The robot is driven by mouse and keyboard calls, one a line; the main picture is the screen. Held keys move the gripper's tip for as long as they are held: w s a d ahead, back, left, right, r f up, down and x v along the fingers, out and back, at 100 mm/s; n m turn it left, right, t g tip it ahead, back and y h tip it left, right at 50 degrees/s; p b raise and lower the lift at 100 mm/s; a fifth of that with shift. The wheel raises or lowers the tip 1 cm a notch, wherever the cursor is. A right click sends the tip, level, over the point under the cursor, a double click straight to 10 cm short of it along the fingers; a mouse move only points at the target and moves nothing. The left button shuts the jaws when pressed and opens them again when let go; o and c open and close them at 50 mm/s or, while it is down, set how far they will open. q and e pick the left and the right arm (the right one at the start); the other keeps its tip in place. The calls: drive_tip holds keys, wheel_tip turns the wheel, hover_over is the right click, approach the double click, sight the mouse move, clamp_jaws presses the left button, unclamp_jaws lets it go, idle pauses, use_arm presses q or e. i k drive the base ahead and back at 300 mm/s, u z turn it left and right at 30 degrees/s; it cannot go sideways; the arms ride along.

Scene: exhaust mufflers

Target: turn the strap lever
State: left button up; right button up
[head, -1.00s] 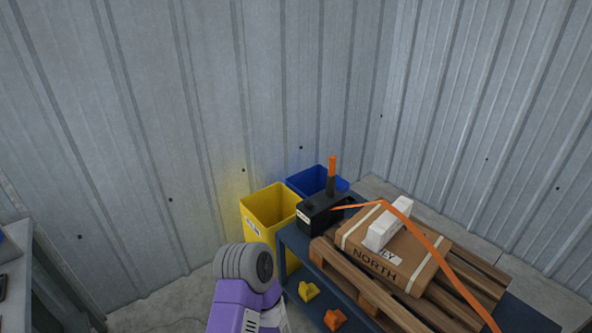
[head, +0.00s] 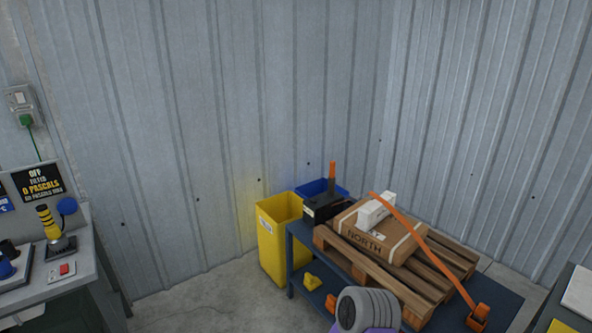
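A black box (head: 318,210) with an upright lever (head: 332,178), black below and orange at the tip, stands at the far end of a blue table. An orange strap (head: 425,236) runs over a white block (head: 376,211) on a cardboard box (head: 376,236) marked NORTH, which lies on a wooden pallet. The strap's near end meets an orange fitting (head: 478,316) at the table's near right. Which part is the strap lever is not certain from this view. A grey ribbed and purple part of my arm shows at bottom centre. Neither gripper is in view.
A bench at left carries a yellow-black joystick (head: 48,224) and a red switch (head: 64,269). Bare floor (head: 215,290) lies between. Another table edge shows at lower right.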

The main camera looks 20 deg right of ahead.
sight(331, 183)
drive_tip(key=u, duration=0.35)
drive_tip(key=i, duration=1.4)
drive_tip(key=z, duration=0.55)
drive_tip(key=i, duration=1.25)
drive_tip(key=z, duration=1.15)
